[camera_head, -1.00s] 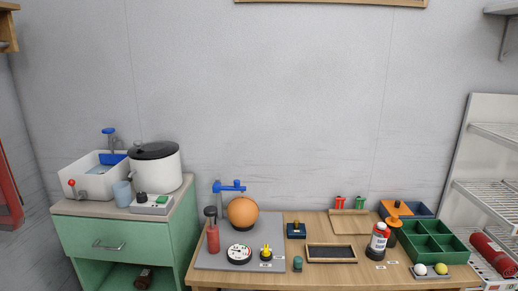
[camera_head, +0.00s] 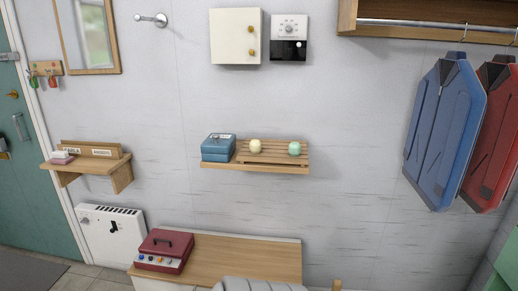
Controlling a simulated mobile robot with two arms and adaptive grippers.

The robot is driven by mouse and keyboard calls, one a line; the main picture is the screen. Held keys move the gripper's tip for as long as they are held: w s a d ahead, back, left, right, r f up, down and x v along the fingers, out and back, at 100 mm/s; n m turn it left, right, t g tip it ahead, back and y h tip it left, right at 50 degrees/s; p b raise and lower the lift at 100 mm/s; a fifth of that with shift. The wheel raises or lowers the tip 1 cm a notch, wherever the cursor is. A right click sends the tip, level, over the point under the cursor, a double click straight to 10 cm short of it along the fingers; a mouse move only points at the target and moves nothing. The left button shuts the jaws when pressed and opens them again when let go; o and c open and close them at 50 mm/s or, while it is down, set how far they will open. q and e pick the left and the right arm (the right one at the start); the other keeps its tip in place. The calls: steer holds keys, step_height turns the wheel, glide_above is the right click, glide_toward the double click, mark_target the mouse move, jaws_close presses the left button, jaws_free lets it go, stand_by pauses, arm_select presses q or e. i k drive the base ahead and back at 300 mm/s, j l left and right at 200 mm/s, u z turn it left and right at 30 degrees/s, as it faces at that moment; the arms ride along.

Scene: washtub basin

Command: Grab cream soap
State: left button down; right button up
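A round cream soap (camera_head: 255,146) rests on a slatted wooden rack (camera_head: 270,158), which sits on a small wall shelf (camera_head: 255,168) near the middle of the view. A round mint-green piece (camera_head: 294,149) sits on the same rack to its right, apart from it. A blue box (camera_head: 218,148) stands on the shelf to the left of the rack. Neither of my grippers is in view.
Below the shelf is a wooden bench top (camera_head: 240,262) with a dark red case (camera_head: 163,250) at its left. Blue (camera_head: 445,130) and red (camera_head: 490,140) garments hang at the right. A white heater (camera_head: 112,235) and green door (camera_head: 30,190) are at the left.

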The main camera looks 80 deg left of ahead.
mark_target(255, 146)
steer(key=u, duration=2.75)
